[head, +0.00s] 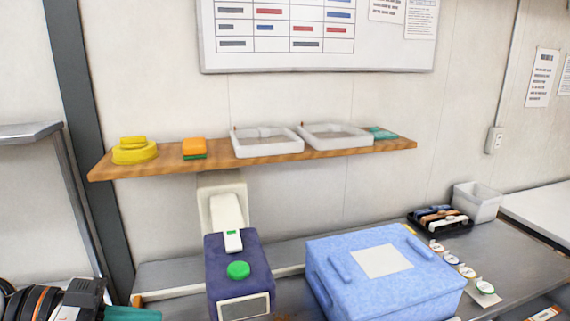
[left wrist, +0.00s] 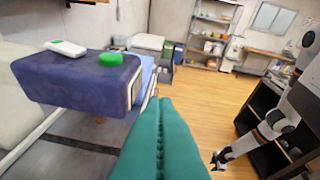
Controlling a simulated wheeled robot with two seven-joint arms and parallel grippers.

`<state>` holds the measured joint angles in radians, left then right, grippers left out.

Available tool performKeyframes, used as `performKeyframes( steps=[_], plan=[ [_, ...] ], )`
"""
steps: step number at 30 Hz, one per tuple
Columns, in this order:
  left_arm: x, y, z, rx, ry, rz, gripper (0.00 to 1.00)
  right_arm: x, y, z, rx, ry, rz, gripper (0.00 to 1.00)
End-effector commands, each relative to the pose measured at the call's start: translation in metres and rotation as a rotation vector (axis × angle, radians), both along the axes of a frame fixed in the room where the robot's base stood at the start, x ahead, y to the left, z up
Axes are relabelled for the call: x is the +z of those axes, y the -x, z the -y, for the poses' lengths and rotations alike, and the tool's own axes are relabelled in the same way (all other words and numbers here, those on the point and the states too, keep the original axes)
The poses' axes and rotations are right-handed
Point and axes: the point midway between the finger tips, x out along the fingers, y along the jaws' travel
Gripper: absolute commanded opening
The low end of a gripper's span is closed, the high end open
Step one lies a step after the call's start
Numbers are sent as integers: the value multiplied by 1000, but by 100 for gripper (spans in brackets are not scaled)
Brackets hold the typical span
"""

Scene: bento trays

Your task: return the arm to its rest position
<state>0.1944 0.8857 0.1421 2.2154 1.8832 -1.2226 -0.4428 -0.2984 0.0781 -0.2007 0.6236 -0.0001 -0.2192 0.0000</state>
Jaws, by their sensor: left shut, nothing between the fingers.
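My left gripper (head: 132,314) shows at the bottom left corner of the head view, with its teal fingers partly cut off by the frame edge. In the left wrist view its two long teal fingers (left wrist: 160,135) lie together along their length with nothing between them. They are beside the purple sealing device (left wrist: 75,82) with the green button (left wrist: 110,59), apart from it. A white and black arm, which seems to be my right one, hangs at the right of the wrist view. Its small dark gripper (left wrist: 218,160) is too small to read.
A blue box (head: 330,285) stands right of the purple device (head: 238,262) on the grey bench. A wooden shelf (head: 220,163) above holds white trays (head: 268,152) and yellow and orange items. A black tray (head: 440,230) and white bin (head: 478,203) are at right. Open floor (left wrist: 195,95) lies beyond my fingers.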

Motion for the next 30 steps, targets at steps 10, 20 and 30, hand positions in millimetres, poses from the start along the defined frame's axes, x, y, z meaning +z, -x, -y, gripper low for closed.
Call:
performKeyframes(
  steps=[10,20,30],
  plan=[
    [-119,8,17,154,-174,-158,0,0,3,1,0,2,-6,36],
    [-259,72,24,514,-471,-417,0,0,4,3,0,4,-7,36],
    [-301,134,7,807,-664,-581,0,0,4,4,0,5,-7,36]
  ],
)
